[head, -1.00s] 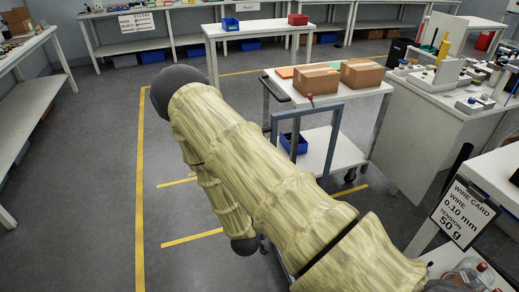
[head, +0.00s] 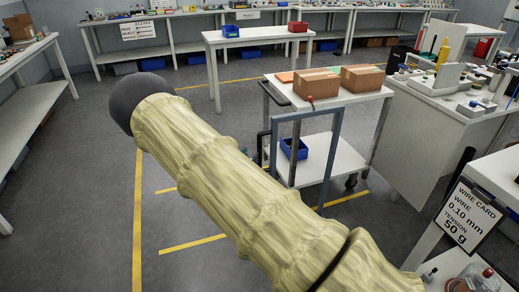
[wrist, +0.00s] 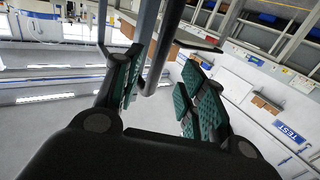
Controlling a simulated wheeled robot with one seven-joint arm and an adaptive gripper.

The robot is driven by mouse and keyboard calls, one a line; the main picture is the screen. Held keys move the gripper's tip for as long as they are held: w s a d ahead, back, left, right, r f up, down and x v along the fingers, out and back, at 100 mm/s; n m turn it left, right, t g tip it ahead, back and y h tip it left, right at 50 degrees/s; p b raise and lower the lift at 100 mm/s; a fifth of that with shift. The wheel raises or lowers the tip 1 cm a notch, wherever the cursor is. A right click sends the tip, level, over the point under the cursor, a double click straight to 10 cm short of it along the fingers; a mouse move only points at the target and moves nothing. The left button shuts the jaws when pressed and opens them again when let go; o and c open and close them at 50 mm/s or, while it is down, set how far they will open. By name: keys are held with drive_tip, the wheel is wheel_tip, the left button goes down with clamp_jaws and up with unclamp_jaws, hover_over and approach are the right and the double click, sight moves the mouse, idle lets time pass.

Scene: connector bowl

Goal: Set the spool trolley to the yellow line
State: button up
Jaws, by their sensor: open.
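The spool trolley (head: 332,160) is a white two-shelf cart with a blue-grey push handle (head: 337,140), standing right of centre in the head view. Cardboard boxes (head: 316,83) sit on its top shelf and a blue bin (head: 293,148) on its lower shelf. The long yellow line (head: 138,220) runs along the floor to its left. My arm hides most of my gripper in the head view. In the wrist view, my gripper (wrist: 160,92) is open, with green-padded fingers on either side of a dark grey bar (wrist: 165,50). I cannot tell whether they touch it.
Short yellow marks (head: 193,243) lie on the floor between the long line and the trolley. A white workbench (head: 425,130) stands close to the trolley's right, and a white table (head: 262,40) stands behind it. The grey floor left of the trolley is clear.

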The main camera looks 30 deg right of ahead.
sight(258, 150)
drive_tip(key=x, duration=0.7)
drive_tip(key=shift+w+d+f+p, duration=0.1)
drive_tip(key=shift+w+d+p, duration=0.05)
drive_tip(key=shift+d+p, duration=0.2)
clamp_jaws()
